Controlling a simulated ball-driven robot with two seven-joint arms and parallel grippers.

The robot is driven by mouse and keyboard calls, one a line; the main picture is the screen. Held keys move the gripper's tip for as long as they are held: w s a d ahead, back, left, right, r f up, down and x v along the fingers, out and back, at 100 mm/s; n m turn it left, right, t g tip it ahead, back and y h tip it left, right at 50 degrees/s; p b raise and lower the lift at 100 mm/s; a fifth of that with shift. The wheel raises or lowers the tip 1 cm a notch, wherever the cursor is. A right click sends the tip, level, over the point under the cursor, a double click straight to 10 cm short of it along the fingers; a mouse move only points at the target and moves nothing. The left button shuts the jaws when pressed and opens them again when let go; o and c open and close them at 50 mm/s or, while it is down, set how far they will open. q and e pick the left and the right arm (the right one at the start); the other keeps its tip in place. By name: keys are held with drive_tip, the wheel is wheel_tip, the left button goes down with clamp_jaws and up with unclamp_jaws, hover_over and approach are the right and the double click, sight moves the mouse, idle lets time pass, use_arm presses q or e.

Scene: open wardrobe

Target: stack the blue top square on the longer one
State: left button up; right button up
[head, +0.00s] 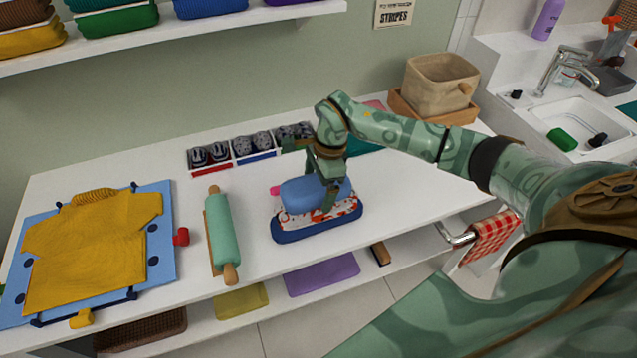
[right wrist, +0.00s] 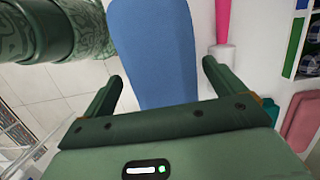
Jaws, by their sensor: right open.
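A rounded blue piece (head: 300,193), seemingly the blue top square, lies on a longer red-and-white patterned piece (head: 346,214) with a dark blue base (head: 305,233). My right gripper (head: 332,196) reaches down over the blue piece's right end. In the right wrist view my right gripper (right wrist: 163,76) is open, with the blue piece (right wrist: 153,45) between its fingers and a gap visible at each side. I cannot tell whether either finger touches it. My left gripper is not in view.
Left of the stack are a green rolling pin (head: 222,232) and a yellow shirt (head: 88,250) on a blue board (head: 160,222). Trays of dark rolled items (head: 252,145) stand behind. White tabletop is bare right of the stack.

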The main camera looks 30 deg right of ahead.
idle(0.4)
wheel_tip(320, 180, up, 9)
drive_tip(key=p, duration=0.7)
drive_tip(key=shift+r, duration=0.1)
